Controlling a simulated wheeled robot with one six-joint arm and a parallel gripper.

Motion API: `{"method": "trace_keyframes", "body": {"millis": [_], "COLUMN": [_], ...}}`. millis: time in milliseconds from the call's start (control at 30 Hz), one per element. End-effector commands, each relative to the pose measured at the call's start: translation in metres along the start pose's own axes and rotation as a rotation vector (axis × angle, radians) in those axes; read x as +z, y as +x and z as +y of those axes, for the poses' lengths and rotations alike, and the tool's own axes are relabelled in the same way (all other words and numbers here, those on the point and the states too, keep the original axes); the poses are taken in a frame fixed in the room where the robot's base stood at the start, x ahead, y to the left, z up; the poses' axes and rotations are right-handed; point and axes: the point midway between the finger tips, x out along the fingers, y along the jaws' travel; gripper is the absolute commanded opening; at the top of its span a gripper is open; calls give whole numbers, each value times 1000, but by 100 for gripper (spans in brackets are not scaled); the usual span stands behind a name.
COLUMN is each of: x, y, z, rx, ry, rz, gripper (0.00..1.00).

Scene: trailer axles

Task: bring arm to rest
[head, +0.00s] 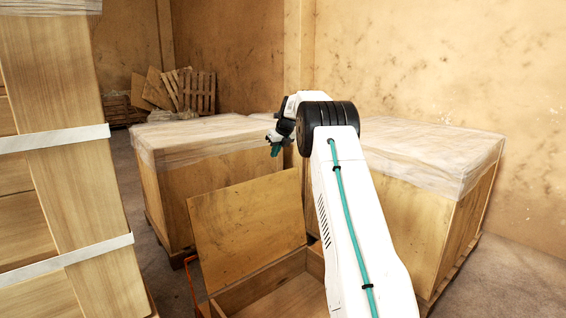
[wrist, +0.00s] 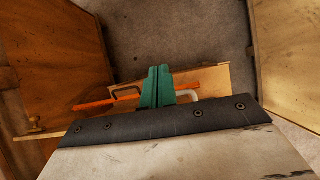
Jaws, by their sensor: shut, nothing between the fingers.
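My gripper (head: 275,149) is held up in the air in the head view, at the end of my white arm, with its green fingers pointing down. In the wrist view my gripper (wrist: 158,70) shows its two green fingers pressed together, with nothing held. In the head view it is above and behind the raised lid (head: 248,232) of an open wooden box (head: 275,290). My arm hides part of the box.
Wrapped crates stand behind on the left (head: 165,195) and right (head: 435,210). A tall strapped wooden stack (head: 70,190) fills the left side. An orange bar (wrist: 105,101) lies below the fingers in the wrist view. Pallets (head: 190,90) lean in the far corner.

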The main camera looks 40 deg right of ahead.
Motion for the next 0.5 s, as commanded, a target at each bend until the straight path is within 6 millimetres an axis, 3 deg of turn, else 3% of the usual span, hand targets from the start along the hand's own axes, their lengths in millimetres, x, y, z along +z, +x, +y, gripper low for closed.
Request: {"method": "trace_keyframes", "body": {"millis": [200, 500], "x": [20, 23], "y": [-6, -10], "z": [11, 18], "rx": [5, 8], "ry": [-10, -29], "rz": [-1, 2], "gripper": [0, 0]}}
